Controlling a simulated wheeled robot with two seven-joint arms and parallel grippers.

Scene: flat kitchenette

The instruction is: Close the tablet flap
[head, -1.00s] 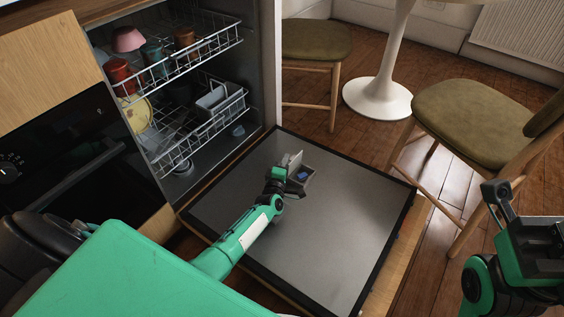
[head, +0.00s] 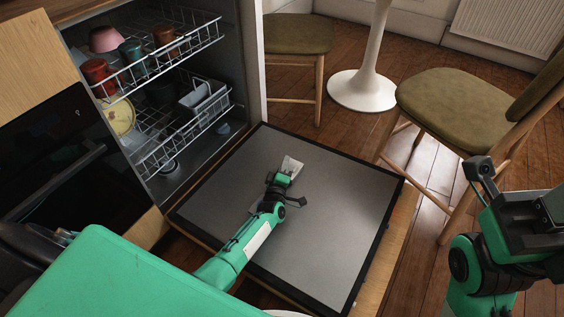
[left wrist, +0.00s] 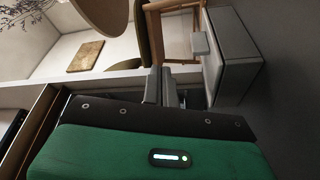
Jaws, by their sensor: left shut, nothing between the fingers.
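The dishwasher door (head: 335,205) lies open and flat. My left gripper (head: 285,177) is shut and empty, low over the door at the tablet dispenser. A pale grey piece (head: 292,165), probably the tablet flap, shows just beyond the fingertips. In the left wrist view, the shut fingers (left wrist: 162,86) point towards the grey dispenser (left wrist: 236,62), which stands out from the door. A pale block on its near side may be the flap; I cannot tell its exact angle or whether the fingers touch it. No tablet shows. My right gripper (head: 480,168) is at the far right, its jaws unclear.
Two dishwasher racks, the upper (head: 165,58) and the lower (head: 190,125), hold cups and dishes. A green-seated chair (head: 455,105) stands beyond the door, another chair (head: 298,35) behind it. A white table foot (head: 362,92) is between them.

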